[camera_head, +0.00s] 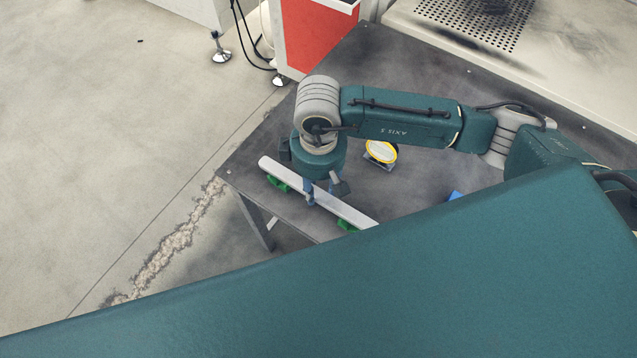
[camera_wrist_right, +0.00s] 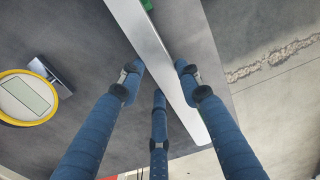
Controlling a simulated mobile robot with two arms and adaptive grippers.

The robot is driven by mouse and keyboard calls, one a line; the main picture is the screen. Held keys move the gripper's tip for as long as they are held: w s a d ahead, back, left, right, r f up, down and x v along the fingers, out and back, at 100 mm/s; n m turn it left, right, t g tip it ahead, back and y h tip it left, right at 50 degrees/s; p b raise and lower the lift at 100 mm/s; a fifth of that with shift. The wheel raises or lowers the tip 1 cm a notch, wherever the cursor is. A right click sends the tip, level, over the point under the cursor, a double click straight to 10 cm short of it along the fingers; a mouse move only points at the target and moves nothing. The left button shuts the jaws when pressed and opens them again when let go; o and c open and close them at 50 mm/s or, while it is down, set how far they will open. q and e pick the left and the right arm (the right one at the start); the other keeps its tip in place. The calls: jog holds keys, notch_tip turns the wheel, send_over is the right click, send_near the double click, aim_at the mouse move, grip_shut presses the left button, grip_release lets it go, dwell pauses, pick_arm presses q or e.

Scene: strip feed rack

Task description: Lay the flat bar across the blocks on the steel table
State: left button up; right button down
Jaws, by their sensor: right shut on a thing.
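The flat bar (camera_head: 352,213) is long, pale grey and runs slantwise near the front left edge of the steel table (camera_head: 262,150). A green block (camera_head: 277,184) shows under its left part and another green block (camera_head: 347,226) under its right part. Whether the bar touches both blocks is hard to tell. My right gripper (camera_head: 316,194) points down and is shut on the bar near its middle. In the wrist view the bar (camera_wrist_right: 152,45) passes between the blue fingers (camera_wrist_right: 160,78), with a bit of green block (camera_wrist_right: 147,5) beside it. My left gripper is out of view.
A round yellow-rimmed dial (camera_head: 382,151) on a base stands behind the bar, also in the wrist view (camera_wrist_right: 27,97). A small blue object (camera_head: 455,195) lies to the right. A red cabinet (camera_head: 315,38) stands behind the table. My large teal arm link covers the foreground.

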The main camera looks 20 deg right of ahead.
aim_at(318, 190)
jog(key=shift+w, duration=0.1)
jog(key=shift+f+b, duration=0.2)
jog(key=shift+b, duration=0.1)
jog(key=c, duration=1.2)
grip_release()
jog(key=shift+r, duration=0.1)
jog(key=shift+r+p, duration=0.2)
jog(key=shift+p, duration=0.25)
notch_tip(318, 190, up, 12)
jog(key=b, duration=0.2)
jog(key=shift+b, duration=0.35)
jog(key=shift+f, duration=0.15)
